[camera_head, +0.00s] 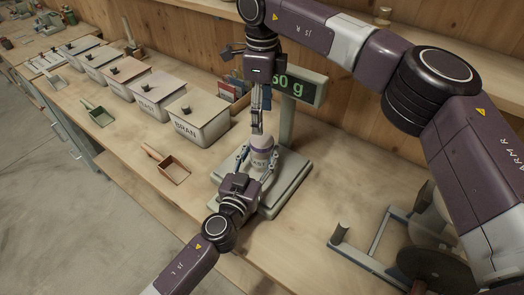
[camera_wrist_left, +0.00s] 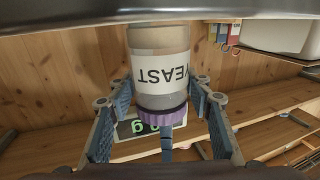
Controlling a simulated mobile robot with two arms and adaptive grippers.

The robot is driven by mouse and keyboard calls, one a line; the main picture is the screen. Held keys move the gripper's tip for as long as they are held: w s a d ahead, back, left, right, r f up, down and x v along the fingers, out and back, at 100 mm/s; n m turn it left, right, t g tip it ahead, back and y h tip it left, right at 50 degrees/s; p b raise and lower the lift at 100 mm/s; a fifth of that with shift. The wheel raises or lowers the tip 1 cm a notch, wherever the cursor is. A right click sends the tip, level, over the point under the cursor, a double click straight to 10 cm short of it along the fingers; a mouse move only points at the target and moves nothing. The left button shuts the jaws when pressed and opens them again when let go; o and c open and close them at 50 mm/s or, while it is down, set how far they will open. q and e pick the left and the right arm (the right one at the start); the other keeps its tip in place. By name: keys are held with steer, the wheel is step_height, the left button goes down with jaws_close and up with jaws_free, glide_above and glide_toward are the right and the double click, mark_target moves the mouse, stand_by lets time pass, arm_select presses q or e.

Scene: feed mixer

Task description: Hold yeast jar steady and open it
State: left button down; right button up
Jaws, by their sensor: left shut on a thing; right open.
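The yeast jar (camera_head: 261,158) is upright on the scale (camera_head: 292,172) in the head view. In the left wrist view the jar (camera_wrist_left: 160,70) appears upside down, with its YEAST label and purple lid (camera_wrist_left: 160,108) visible. The lid is on the jar. My left gripper (camera_head: 257,163) is shut on the jar, with a finger on each side. My right gripper (camera_head: 258,128) points down just above the jar's top, its fingers open. I cannot tell whether its tips touch the lid.
Lidded bins, including a BRAN bin (camera_head: 196,118), line the bench to the left. A wooden scoop (camera_head: 171,171) and a green scoop (camera_head: 98,114) lie in front. The scale's display (camera_head: 300,84) stands behind the jar. A metal-framed device (camera_head: 372,245) stands lower right.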

mark_target(262, 140)
steer(key=m, duration=0.4)
steer(key=shift+m, duration=0.3)
steer(key=m, duration=0.3)
steer(key=shift+m, duration=0.4)
steer(key=m, duration=0.5)
steer(key=shift+m, duration=0.3)
steer(key=m, duration=0.3)
steer(key=shift+m, duration=0.3)
steer(key=m, duration=0.5)
steer(key=shift+m, duration=0.3)
steer(key=m, duration=0.3)
steer(key=shift+m, duration=0.4)
steer(key=m, duration=0.3)
steer(key=shift+m, duration=0.3)
steer(key=m, duration=0.4)
steer(key=shift+m, duration=0.4)
steer(key=shift+f+m, duration=0.3)
steer(key=shift+f, duration=0.05)
step_height(262, 140, down, 7)
steer(key=shift+f, duration=0.2)
steer(key=shift+c, duration=0.4)
